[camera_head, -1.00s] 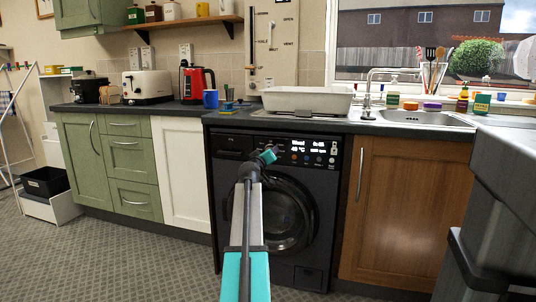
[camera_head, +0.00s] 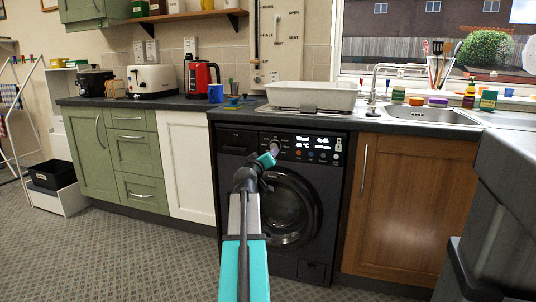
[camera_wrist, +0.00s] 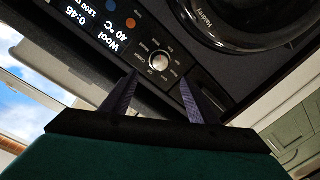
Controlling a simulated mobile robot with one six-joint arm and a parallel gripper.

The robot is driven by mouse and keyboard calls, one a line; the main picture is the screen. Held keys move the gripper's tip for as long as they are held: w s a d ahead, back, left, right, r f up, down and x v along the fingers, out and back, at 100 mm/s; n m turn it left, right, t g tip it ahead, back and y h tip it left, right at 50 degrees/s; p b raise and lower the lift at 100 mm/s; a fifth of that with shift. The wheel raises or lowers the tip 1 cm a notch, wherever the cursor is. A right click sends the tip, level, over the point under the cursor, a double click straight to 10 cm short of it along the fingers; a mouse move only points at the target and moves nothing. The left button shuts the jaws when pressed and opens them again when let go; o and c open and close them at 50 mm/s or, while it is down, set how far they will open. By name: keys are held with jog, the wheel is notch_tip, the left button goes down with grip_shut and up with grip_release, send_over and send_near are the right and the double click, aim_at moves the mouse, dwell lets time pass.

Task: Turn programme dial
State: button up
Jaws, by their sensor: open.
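The black washing machine (camera_head: 318,170) stands under the worktop. Its programme dial (camera_wrist: 159,60) is a small silver-faced knob ringed by programme names, beside the lit display (camera_wrist: 88,28). The display reads Wool, 40 °C and 0:45. In the head view the dial (camera_head: 275,146) shows just above my gripper's tip. My gripper (camera_wrist: 158,82) is open and empty, its two dark fingers pointing at the panel on either side of the dial's line. The dial looks to lie beyond the fingertips, apart from them. In the head view my gripper (camera_head: 270,158) is in front of the panel.
The round door (camera_head: 290,208) is below the dial, closed. A white basin (camera_head: 312,95) stands on the worktop above. A white cupboard (camera_head: 188,165) is left and a brown wooden one (camera_head: 410,205) right. A grey bulky object (camera_head: 505,190) is at the right edge. The floor in front is open.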

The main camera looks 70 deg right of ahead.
jog(key=shift+s+a+r+p, duration=0.15)
jog(key=shift+a+p, duration=0.15)
jog(key=shift+a, duration=1.1)
